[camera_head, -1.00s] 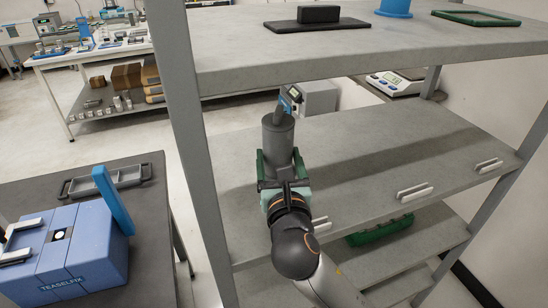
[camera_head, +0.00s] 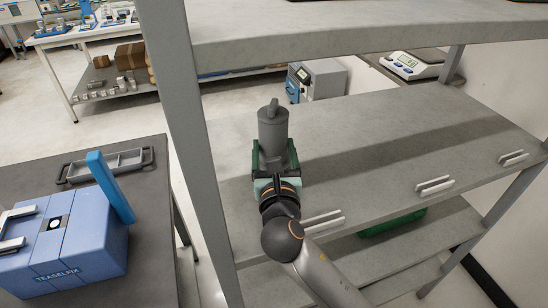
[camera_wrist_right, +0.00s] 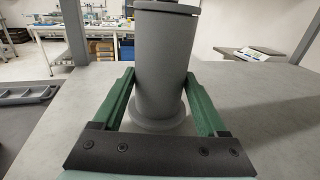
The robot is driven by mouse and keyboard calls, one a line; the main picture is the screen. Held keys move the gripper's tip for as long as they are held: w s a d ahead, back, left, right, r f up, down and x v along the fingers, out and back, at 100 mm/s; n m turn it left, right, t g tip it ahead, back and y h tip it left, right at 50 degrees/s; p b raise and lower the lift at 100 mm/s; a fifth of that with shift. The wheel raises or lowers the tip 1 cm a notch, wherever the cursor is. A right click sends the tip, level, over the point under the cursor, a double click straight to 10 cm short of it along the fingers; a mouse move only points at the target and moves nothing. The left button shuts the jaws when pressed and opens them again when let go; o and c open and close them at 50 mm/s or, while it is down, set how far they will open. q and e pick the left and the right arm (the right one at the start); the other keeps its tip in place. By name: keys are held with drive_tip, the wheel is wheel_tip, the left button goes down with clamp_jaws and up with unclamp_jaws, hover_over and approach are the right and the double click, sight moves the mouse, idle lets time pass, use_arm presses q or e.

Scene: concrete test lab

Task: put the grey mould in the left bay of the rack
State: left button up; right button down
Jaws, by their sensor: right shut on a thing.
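The grey mould (camera_head: 273,130), a dark grey upright cylinder with a narrower spout on top, is over the left part of the rack's middle shelf (camera_head: 365,135). My right gripper (camera_head: 275,155) is shut on it, its green fingers on both sides. In the right wrist view the mould (camera_wrist_right: 161,65) stands upright between the fingers, its wide round foot low at the shelf surface. I cannot tell whether the foot touches the shelf. My left gripper is not in view.
White handles (camera_head: 434,186) line the shelf's front edge. The grey left post (camera_head: 190,130) stands close to the left, and the upper shelf (camera_head: 330,30) hangs above. The shelf is bare to the right. A blue box (camera_head: 70,250) stands on the left table.

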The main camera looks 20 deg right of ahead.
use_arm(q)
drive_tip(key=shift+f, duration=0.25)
use_arm(e)
drive_tip(key=shift+f, duration=0.85)
drive_tip(key=shift+f, duration=0.15)
unclamp_jaws()
drive_tip(key=shift+f, duration=0.1)
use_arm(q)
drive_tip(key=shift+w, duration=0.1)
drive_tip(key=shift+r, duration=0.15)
